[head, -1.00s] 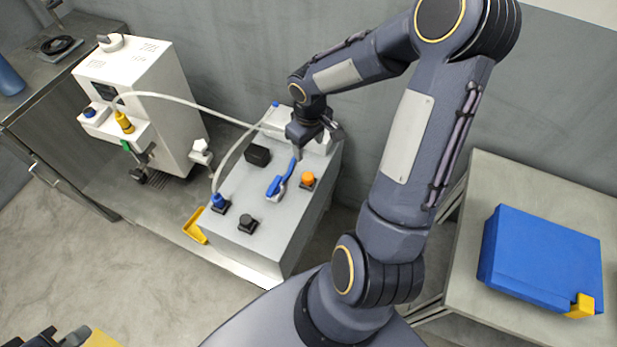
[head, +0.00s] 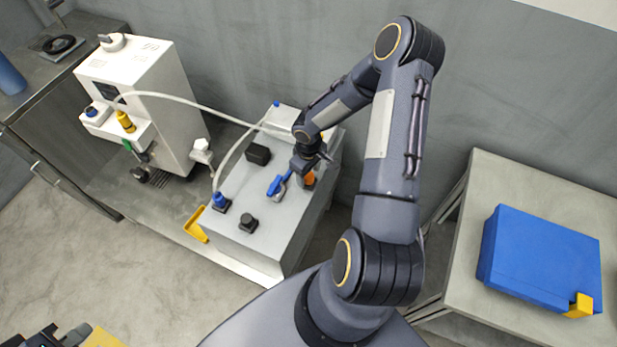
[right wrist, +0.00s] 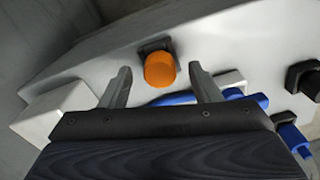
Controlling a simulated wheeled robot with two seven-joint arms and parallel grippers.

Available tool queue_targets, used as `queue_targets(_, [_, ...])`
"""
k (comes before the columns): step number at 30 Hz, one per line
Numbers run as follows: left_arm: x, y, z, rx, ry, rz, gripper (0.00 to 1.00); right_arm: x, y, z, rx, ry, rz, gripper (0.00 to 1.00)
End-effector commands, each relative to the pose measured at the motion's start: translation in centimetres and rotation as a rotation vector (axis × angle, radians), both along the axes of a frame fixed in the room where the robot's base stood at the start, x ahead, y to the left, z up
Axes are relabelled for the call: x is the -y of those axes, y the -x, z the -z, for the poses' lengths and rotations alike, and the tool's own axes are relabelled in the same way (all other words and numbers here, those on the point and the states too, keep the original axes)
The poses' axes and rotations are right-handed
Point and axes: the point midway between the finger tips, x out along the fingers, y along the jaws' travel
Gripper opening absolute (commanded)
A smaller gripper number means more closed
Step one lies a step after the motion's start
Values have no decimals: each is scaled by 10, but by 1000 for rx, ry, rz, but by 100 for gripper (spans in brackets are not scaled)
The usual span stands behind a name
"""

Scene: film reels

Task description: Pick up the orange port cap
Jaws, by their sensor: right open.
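The orange port cap (head: 309,179) sits on a dark square base on top of the grey box (head: 240,249). In the head view my right gripper (head: 303,178) is at the cap and partly covers it. The right wrist view shows the cap (right wrist: 160,69) upright just beyond the gap between the two spread fingers (right wrist: 161,80). The right gripper is open and empty, and neither finger visibly touches the cap. My left gripper (head: 58,336) shows only in part at the bottom left edge, and its jaws are unclear.
A blue-handled lever (head: 276,185) lies close beside the cap. A black knob (head: 248,222), a black block (head: 258,154) and a blue connector (head: 219,201) with a pale hose share the box top. A white machine (head: 150,95) stands left; a blue case (head: 540,255) lies right.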

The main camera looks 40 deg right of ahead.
Motion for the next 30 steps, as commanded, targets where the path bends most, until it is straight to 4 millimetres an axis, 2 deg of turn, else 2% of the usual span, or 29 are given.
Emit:
queue_targets(7, [0, 0, 0, 0, 0, 0, 0, 0, 0, 2, 0, 0, 1, 57])
queue_targets(18, [0, 0, 0, 0, 0, 0, 0, 0, 0, 2, 0, 1, 0, 9])
queue_targets(26, [0, 0, 0, 0, 0, 0, 0, 0, 0, 0, 1, 1, 0, 9])
queue_targets(30, [0, 0, 1, 0, 0, 0, 0, 1, -1, -7, 3, 2, 0, 9])
